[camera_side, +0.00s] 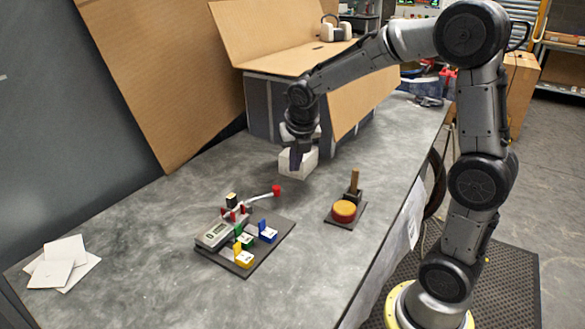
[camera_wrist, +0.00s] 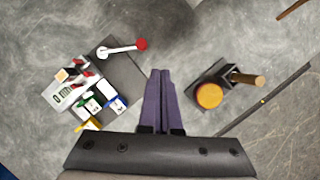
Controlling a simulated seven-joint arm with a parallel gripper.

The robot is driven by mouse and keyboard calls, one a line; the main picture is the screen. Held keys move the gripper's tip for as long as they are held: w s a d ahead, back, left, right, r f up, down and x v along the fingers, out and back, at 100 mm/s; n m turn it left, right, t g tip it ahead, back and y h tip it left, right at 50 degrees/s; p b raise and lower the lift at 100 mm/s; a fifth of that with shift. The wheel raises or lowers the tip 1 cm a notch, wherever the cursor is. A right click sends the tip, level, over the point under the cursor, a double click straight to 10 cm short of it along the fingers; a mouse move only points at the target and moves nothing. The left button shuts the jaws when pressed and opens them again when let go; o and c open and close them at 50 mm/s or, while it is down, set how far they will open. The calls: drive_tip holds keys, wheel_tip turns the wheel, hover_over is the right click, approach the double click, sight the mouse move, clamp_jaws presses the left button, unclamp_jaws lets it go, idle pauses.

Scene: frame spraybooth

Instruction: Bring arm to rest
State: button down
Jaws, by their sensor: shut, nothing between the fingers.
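My gripper (camera_side: 295,165) hangs above the grey workbench (camera_side: 150,215), pointing down, with its dark fingers together and nothing between them. In the wrist view the closed fingers (camera_wrist: 161,73) show over bare bench. They lie between a board of small coloured parts (camera_wrist: 124,72) on the left and a small stand (camera_wrist: 222,72) with an orange-topped disc on the right.
The board also shows in the side view (camera_side: 265,258), with a grey meter (camera_side: 215,234) and a red-ended lever (camera_side: 277,190). The disc (camera_side: 344,211) sits near the bench's right edge. An open cardboard box (camera_side: 262,105) stands behind the gripper. White sheets (camera_side: 66,252) lie front left.

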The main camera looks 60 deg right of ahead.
drive_tip(key=s+a+r+m+t+y, duration=0.1)
drive_tip(key=s+a+r+m+t, duration=0.2)
drive_tip(key=s+a+r+m, duration=0.5)
drive_tip(key=s+a+f+m+y, duration=0.1)
drive_tip(key=s+m, duration=0.6)
drive_tip(key=m, duration=0.2)
drive_tip(key=s+a+f+m+y, duration=0.1)
drive_tip(key=s+a+f+m, duration=0.1)
drive_tip(key=s+m, duration=0.5)
drive_tip(key=m, duration=0.3)
drive_tip(key=shift+a+g, duration=0.3)
